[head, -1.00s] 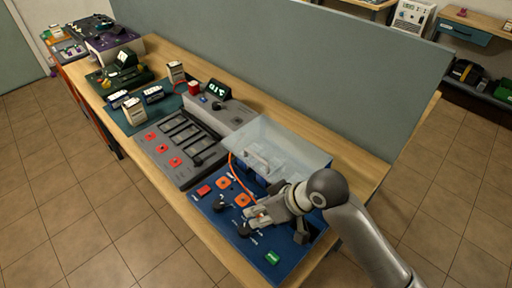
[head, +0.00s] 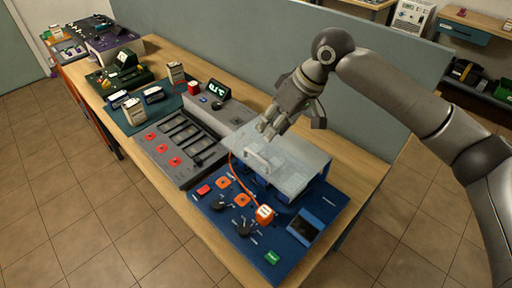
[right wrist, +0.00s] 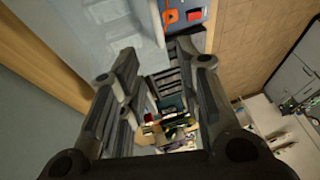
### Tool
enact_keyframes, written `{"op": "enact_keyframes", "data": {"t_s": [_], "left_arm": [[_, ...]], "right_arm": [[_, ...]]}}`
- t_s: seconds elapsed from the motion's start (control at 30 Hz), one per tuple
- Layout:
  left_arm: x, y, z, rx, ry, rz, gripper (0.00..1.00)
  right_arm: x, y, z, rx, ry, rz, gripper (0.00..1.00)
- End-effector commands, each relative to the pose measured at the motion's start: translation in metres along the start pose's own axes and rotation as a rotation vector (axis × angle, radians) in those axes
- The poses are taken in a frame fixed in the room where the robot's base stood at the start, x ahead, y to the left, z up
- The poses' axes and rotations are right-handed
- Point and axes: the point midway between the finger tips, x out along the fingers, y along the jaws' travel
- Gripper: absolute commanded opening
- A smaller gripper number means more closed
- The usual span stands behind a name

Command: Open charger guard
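The charger guard (head: 300,172) is a pale, see-through cover over the blue charger panel (head: 225,228) in the head view. It appears lowered, with a light handle (head: 257,159) on its near left side. My right gripper (head: 270,124) is above the guard's far left edge, with its fingers pointing down and left. In the right wrist view, the fingers (right wrist: 163,85) are spread with nothing held between them. The pale guard (right wrist: 75,30) shows at upper left there. Contact with the guard cannot be told. My left gripper is not in view.
The panel bears an orange-and-white block (head: 265,214), black knobs (head: 243,229), a small screen (head: 306,226) and a green button (head: 272,257). A grey slotted unit (head: 180,140) stands to its left. A grey-green partition (head: 300,65) runs behind the table.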

Motion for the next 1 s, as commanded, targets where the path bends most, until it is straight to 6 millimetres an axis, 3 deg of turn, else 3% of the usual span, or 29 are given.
{"op": "enact_keyframes", "data": {"t_s": [0.17,0.63,1.0], "left_arm": [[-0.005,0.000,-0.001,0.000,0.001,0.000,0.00],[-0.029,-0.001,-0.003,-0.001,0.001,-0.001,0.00],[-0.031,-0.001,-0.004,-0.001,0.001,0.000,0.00]], "right_arm": [[0.009,0.001,-0.001,0.006,-0.004,0.000,0.32],[0.090,0.000,-0.001,0.004,-0.003,0.000,0.32],[0.107,0.001,0.000,0.002,-0.001,0.002,0.32]]}}
